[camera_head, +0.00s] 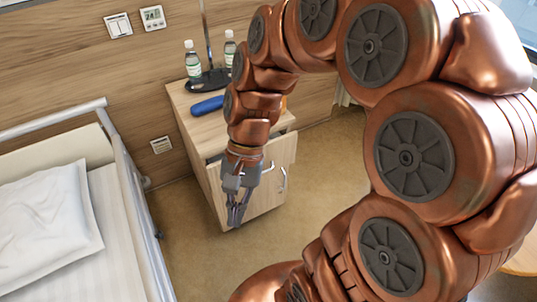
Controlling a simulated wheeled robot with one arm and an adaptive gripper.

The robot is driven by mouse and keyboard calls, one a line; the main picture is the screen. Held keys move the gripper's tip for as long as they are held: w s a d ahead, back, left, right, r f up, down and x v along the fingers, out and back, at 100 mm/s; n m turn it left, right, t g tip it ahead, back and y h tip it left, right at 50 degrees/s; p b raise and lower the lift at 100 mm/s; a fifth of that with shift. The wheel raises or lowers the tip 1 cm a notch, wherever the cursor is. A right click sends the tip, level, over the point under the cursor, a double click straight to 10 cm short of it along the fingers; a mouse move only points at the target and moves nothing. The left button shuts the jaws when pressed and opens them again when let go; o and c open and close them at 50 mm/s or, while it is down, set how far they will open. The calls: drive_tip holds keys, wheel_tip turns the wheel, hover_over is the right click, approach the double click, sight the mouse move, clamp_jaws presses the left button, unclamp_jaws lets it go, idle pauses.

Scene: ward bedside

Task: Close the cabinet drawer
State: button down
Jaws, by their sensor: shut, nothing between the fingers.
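The wooden bedside cabinet (197,128) stands against the wall near the middle of the view. Its light wood front (290,153) is partly covered by my arm. Two metal handles show on the front side: one (268,169) close beside my gripper and a curved one (283,180) further right. How far the drawer stands out is hard to tell, as my arm hides much of it. My gripper (235,222) points down in front of the cabinet, shut and empty. Whether it touches the front cannot be told.
On the cabinet top are two bottles (192,62) (229,50), a dark lamp-like stand (208,80) and a blue object (207,106). A bed (125,235) with a rail and pillow (45,218) is at left. Bare floor (330,165) lies right of the cabinet.

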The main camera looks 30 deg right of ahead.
sight(270, 150)
drive_tip(key=w+d+f+m+t+y+b, duration=0.3)
drive_tip(key=w+d+f+m+y, duration=0.2)
drive_tip(key=w+m, duration=0.4)
drive_tip(key=w+d+f+m+t+y+b, duration=0.2)
drive_tip(key=w+d+f+m+y+b, duration=0.25)
drive_tip(key=w+m, duration=0.5)
drive_tip(key=d+f+m+t+h+b, duration=0.1)
drive_tip(key=d+f+m+t+b, duration=0.1)
drive_tip(key=d+f+m+t, duration=0.7)
drive_tip(key=d+f+m+t+h+b, duration=0.25)
drive_tip(key=d+f+m, duration=0.75)
drive_tip(key=d, duration=0.7)
drive_tip(key=shift+m+t+y, duration=0.25)
drive_tip(key=shift+t+y, duration=0.15)
drive_tip(key=shift+t, duration=0.05)
drive_tip(key=shift+w+d+r+b+x, duration=0.2)
drive_tip(key=shift+w+d+b+x, duration=0.15)
drive_tip(key=shift+x, duration=1.9)
drive_tip(key=shift+w+d+r+b+x, duration=0.25)
drive_tip(key=shift+d+b+x, duration=0.1)
drive_tip(key=shift+x, duration=1.85)
drive_tip(key=shift+w+d+r+b+x, duration=0.15)
drive_tip(key=shift+w+d+b+x, duration=0.15)
drive_tip(key=shift+x, duration=1.95)
drive_tip(key=shift+d, duration=0.1)
